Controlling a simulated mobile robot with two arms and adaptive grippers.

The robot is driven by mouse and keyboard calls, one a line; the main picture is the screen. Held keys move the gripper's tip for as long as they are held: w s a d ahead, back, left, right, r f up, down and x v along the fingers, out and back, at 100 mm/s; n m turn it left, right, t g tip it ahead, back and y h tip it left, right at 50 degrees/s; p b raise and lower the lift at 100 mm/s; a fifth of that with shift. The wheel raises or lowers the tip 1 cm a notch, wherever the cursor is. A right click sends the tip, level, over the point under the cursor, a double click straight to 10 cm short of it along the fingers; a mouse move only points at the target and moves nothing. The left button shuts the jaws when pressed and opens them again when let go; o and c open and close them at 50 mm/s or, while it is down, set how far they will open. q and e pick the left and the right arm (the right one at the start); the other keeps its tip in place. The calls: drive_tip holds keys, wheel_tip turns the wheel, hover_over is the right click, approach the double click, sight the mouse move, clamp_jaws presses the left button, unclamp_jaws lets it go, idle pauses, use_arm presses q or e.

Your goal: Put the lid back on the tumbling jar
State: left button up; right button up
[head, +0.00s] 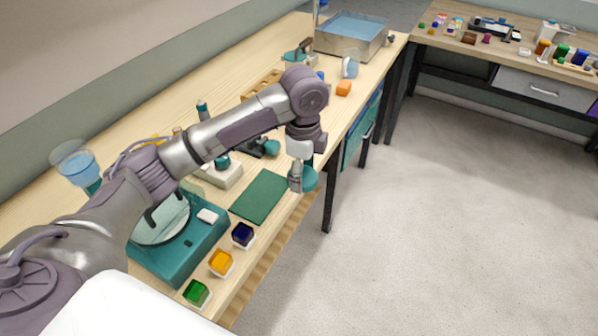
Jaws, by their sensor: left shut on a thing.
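My left gripper (297,178) points down beyond the front edge of the long wooden bench, to the right of a dark green mat. It is shut on a round teal piece (310,181), which looks like the lid. The fingers cover part of this piece, and it hangs clear of the bench top. I cannot tell for certain which thing is the tumbling jar. A small teal rounded object (271,147) sits by a dark stand behind my gripper, partly behind my arm. My right gripper is out of view.
The dark green mat (260,198) lies bare. A teal machine (190,250) with a round plate stands left of it, with small trays of blue, yellow (221,262) and green pieces in front. A metal water basin (352,38) is at the far end. The floor at right is clear.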

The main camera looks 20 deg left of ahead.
use_arm(q)
drive_tip(key=shift+s+r+n, duration=0.15)
drive_tip(key=shift+s+n, duration=0.2)
drive_tip(key=shift+n, duration=0.25)
drive_tip(key=s+d+r+n, duration=0.1)
drive_tip(key=s+n, duration=1.3)
drive_tip(key=n, duration=0.2)
drive_tip(key=shift+d+r, duration=0.25)
drive_tip(key=shift+s, duration=0.1)
